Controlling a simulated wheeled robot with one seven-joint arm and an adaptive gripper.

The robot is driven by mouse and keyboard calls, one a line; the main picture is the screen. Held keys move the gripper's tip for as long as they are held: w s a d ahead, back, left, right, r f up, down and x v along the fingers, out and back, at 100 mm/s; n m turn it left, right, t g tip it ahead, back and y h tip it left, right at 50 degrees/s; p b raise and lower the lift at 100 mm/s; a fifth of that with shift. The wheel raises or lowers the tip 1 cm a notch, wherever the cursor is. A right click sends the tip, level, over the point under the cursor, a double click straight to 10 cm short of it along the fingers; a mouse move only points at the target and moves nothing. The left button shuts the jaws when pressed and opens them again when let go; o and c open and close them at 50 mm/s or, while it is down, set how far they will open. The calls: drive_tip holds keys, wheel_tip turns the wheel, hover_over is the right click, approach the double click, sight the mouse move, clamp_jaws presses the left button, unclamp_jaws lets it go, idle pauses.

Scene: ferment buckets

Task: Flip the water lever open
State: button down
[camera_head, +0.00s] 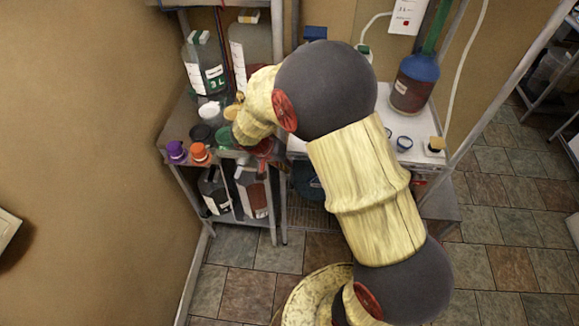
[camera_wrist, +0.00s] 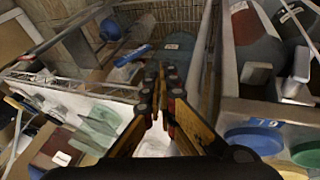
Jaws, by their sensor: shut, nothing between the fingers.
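My gripper (camera_wrist: 162,78) is in the middle of the wrist view, its dark-tipped fingers drawn together with nothing between them. To its right in that view, two pale grey fittings (camera_wrist: 256,73) (camera_wrist: 299,73) stick out beside labelled containers; I cannot tell whether either is the water lever. The gripper appears apart from both. In the head view my bent arm reaches to the shelf at left, and its wrist covers part of the shelf top. No water lever can be made out for certain, so whether it is open or shut cannot be told.
The metal shelf (camera_head: 178,158) holds purple (camera_head: 175,151) and orange (camera_head: 199,153) capped items in front and large jugs (camera_head: 205,72) behind. Two containers (camera_head: 215,190) (camera_head: 252,192) stand below. Tiled floor (camera_head: 500,225) is clear at right.

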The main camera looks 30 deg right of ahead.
drive_tip(key=b, duration=0.1)
approach(309, 179)
drive_tip(key=w+f, duration=0.3)
drive_tip(key=f, duration=0.1)
drive_tip(key=shift+s+d+f+b, duration=0.25)
drive_tip(key=shift+s+d+f, duration=0.2)
drive_tip(key=shift+d, duration=0.2)
drive_tip(key=shift+s+d+f+b, duration=0.2)
drive_tip(key=shift+s+d+f, duration=0.2)
drive_tip(key=shift+d, duration=0.3)
drive_tip(key=f+b, duration=0.1)
drive_tip(key=b, duration=0.1)
drive_tip(key=h+b, duration=0.1)
drive_tip(key=b, duration=0.2)
drive_tip(key=shift+s+d+f+g, duration=0.3)
drive_tip(key=shift+d+f, duration=0.05)
drive_tip(key=shift+d, duration=0.05)
drive_tip(key=shift+r, duration=0.2)
